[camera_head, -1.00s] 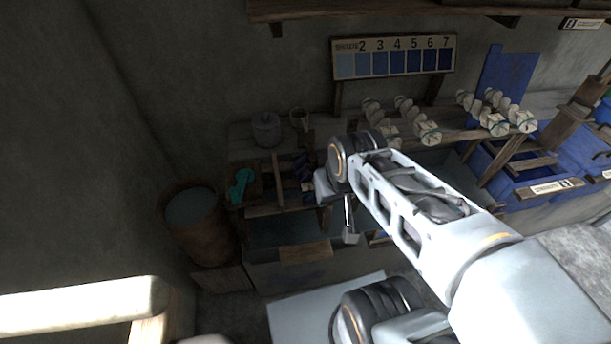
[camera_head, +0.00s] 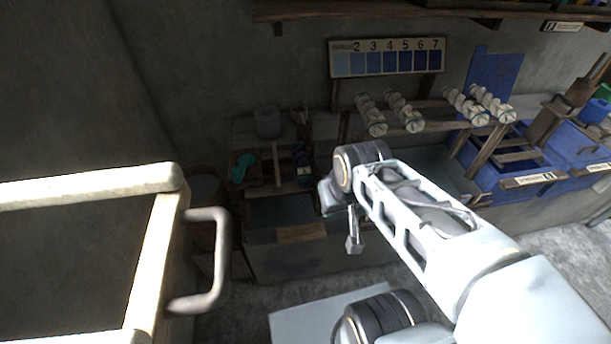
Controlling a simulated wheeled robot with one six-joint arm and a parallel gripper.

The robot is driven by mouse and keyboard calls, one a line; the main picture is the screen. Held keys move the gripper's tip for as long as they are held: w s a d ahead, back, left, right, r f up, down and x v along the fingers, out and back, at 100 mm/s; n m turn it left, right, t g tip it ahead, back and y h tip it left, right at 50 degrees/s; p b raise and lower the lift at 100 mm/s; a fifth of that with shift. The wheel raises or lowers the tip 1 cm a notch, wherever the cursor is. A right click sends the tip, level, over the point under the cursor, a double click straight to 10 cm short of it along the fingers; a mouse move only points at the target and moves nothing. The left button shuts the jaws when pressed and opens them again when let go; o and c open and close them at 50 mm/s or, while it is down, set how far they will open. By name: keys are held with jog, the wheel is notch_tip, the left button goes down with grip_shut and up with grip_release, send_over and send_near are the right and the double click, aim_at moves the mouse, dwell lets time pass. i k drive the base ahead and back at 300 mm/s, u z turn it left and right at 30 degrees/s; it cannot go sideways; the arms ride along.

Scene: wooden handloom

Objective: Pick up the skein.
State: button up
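Several pale, twisted skeins rest on a wooden rack at the back, in two pairs. The left pair holds one skein (camera_head: 370,115) and another skein (camera_head: 404,111). The right pair holds a skein (camera_head: 465,105) and a skein (camera_head: 493,103) close beside it. Which one the task means, I cannot tell. My gripper (camera_head: 353,240) hangs at the end of my arm, left of and below the left pair in the picture, apart from the skeins. Only a small part of it shows, and its finger opening is hidden. I see no skein at it.
A shade board (camera_head: 388,60) hangs above the rack. Blue vats (camera_head: 510,172) stand at the right. A grey pot (camera_head: 267,122) and a teal item (camera_head: 242,167) sit on the bench at left. A pale frame with a grey handle (camera_head: 218,262) fills the near left.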

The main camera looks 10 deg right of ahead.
aim_at(304, 181)
jog(key=k, duration=0.1)
jog(key=u, duration=2.05)
jog(key=k, duration=0.6)
jog(key=z, duration=1.45)
jog(key=i, duration=1)
